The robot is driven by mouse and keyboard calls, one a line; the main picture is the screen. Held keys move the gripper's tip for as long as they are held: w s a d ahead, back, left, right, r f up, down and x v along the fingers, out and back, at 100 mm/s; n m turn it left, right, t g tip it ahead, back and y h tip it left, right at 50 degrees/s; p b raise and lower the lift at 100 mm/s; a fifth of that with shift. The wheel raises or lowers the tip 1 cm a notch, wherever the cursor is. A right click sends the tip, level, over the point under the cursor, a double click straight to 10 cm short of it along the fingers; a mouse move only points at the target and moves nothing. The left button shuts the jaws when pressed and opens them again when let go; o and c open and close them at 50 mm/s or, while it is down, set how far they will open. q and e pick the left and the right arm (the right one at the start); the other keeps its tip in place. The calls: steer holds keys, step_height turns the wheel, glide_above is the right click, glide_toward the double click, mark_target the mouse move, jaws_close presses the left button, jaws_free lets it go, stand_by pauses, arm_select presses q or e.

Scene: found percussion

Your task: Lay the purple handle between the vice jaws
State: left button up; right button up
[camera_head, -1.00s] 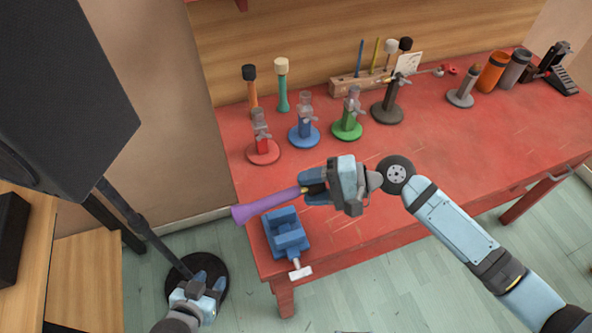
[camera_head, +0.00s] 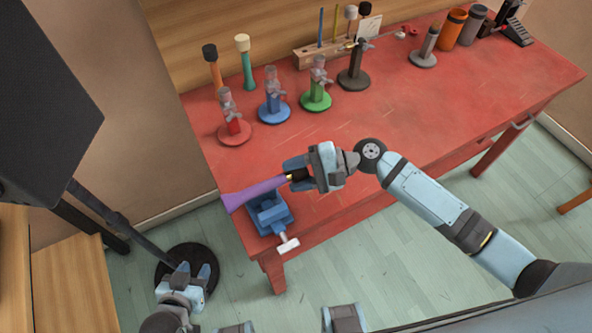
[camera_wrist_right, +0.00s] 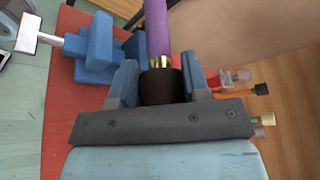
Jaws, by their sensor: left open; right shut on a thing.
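The purple handle (camera_head: 254,193) has a flared end pointing left and a dark, brass-ringed end in my right gripper. My right gripper (camera_head: 292,176) is shut on that dark end. In the right wrist view the handle (camera_wrist_right: 157,28) runs up out of the picture from between the fingers (camera_wrist_right: 160,85). The blue vice (camera_head: 272,215) stands at the table's front left corner with its pale screw handle toward the front. In the head view the handle overlaps the vice's back edge; I cannot tell its height above it. My left gripper (camera_head: 192,278) is open and empty, low at the left, off the table.
The red table (camera_head: 420,110) has free room in its middle. Red (camera_head: 232,128), blue (camera_head: 273,106) and green (camera_head: 316,95) stands with clamps line the back left. Orange (camera_head: 213,70) and teal (camera_head: 244,65) mallets stand behind. A black speaker (camera_head: 40,100) fills the left.

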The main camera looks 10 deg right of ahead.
step_height(320, 180, down, 6)
steer(key=b, duration=0.3)
steer(key=shift+r, duration=0.25)
step_height(320, 180, down, 2)
steer(key=shift+f+b, duration=0.1)
steer(key=shift+b, duration=0.75)
steer(key=shift+f, duration=0.15)
steer(key=shift+f, duration=0.15)
steer(key=o, duration=1.1)
steer(key=shift+o, duration=0.2)
